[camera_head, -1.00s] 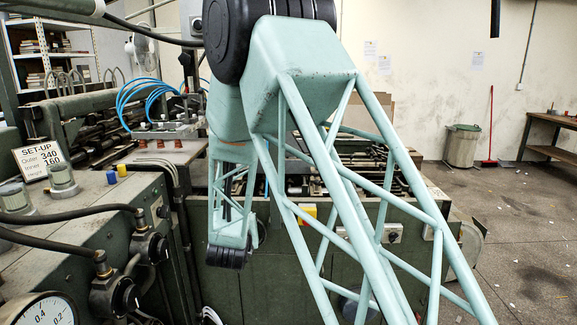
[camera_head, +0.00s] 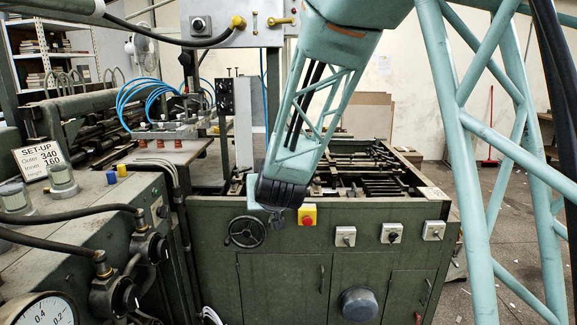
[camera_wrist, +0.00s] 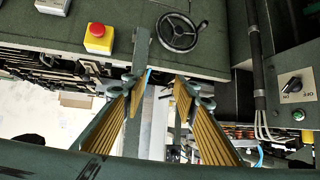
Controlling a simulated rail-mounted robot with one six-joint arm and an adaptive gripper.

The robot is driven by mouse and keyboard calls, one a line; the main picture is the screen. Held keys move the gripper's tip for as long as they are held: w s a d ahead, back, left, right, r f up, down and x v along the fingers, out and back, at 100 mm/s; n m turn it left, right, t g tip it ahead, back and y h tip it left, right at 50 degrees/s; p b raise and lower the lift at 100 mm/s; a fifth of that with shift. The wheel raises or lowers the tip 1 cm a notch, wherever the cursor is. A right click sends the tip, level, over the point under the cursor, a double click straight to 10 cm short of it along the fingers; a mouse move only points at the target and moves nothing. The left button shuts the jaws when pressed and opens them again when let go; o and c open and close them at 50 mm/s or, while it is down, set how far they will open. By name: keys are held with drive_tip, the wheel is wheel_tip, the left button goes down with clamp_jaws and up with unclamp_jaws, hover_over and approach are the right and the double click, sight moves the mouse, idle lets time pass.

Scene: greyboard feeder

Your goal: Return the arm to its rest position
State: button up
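My arm is pale green lattice, and in the head view its forearm hangs down in front of the feeder machine, ending in a black wrist joint. My gripper (camera_wrist: 158,84) shows in the wrist view as two fingers with ribbed yellow-brown pads. The fingers stand apart with nothing between them, so it is open and empty. In the head view the fingers are largely hidden behind the wrist. The wrist is close to the machine's front panel, left of the red emergency button (camera_head: 308,211); contact cannot be told.
The green feeder machine (camera_head: 280,275) carries a handwheel (camera_head: 245,231) and several switch boxes. A console with hoses and a gauge (camera_head: 40,311) stands at the left. A set-up sign (camera_head: 41,158) rests on it. Open floor lies at the right, behind my arm.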

drive_tip(key=s+d+r+g, duration=0.2)
drive_tip(key=s+d+r, duration=0.3)
drive_tip(key=s+d, duration=0.5)
drive_tip(key=s+d+r+g, duration=0.2)
drive_tip(key=s+d+r, duration=0.25)
drive_tip(key=s, duration=0.95)
drive_tip(key=s+d+g, duration=0.1)
drive_tip(key=s+d, duration=0.3)
drive_tip(key=s, duration=0.6)
drive_tip(key=s+d+m+g+h, duration=0.1)
drive_tip(key=s+d, duration=0.4)
drive_tip(key=s, duration=0.5)
drive_tip(key=s+d+g+h, duration=0.1)
drive_tip(key=s+d, duration=0.3)
drive_tip(key=s, duration=0.6)
drive_tip(key=shift+d+f+m, duration=0.35)
drive_tip(key=shift+f+m, duration=0.05)
